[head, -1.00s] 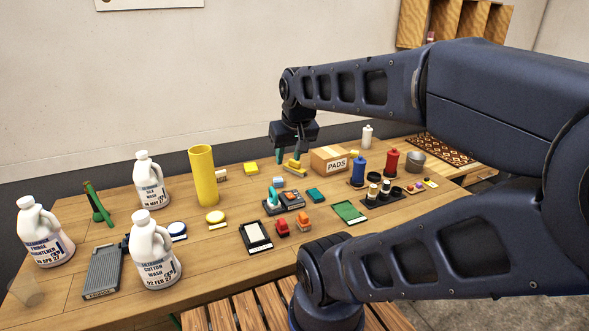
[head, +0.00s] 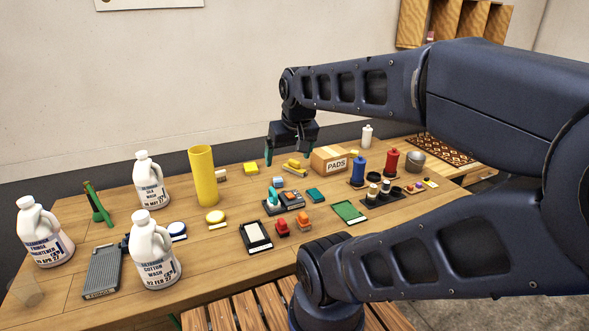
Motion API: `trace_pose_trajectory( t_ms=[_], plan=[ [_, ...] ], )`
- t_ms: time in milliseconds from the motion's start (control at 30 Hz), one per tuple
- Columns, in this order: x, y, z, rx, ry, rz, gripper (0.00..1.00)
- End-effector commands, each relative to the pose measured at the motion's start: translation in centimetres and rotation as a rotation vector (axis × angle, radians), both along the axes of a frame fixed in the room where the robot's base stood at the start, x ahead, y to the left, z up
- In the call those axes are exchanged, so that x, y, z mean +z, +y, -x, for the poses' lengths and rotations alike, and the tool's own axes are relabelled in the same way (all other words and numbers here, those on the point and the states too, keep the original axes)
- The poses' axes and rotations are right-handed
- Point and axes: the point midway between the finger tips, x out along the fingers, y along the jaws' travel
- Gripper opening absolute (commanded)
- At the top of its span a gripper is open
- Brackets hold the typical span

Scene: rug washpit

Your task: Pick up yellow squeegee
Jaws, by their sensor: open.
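The yellow squeegee (head: 296,172) appears to be the small yellow piece with a bar and short handle on the wooden table, left of the PADS box. My gripper (head: 286,157) is above it and open, its teal fingers spread and pointing down. Nothing is held between the fingers. The gap in height between the fingers and the squeegee is hard to judge from this view.
The PADS box (head: 329,160) stands close on the right. White jugs (head: 154,252) stand further left.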

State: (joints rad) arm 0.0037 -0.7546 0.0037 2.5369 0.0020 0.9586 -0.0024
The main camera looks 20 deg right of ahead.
Motion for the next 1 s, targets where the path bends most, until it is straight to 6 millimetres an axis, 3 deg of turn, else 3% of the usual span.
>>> trace_pose_trajectory(
  t_ms=[200, 367, 700, 1000],
  plan=[
    [0.2, -0.1, -0.5, -0.009, 0.004, -0.004, 0.89],
    [1.2, -0.5, -3.0, -0.059, 0.026, -0.025, 0.89],
    [3.0, -2.7, -11.7, -0.233, 0.091, -0.09, 0.89],
    [2.7, -5.4, -19.8, -0.393, 0.146, -0.137, 0.89]
  ],
)
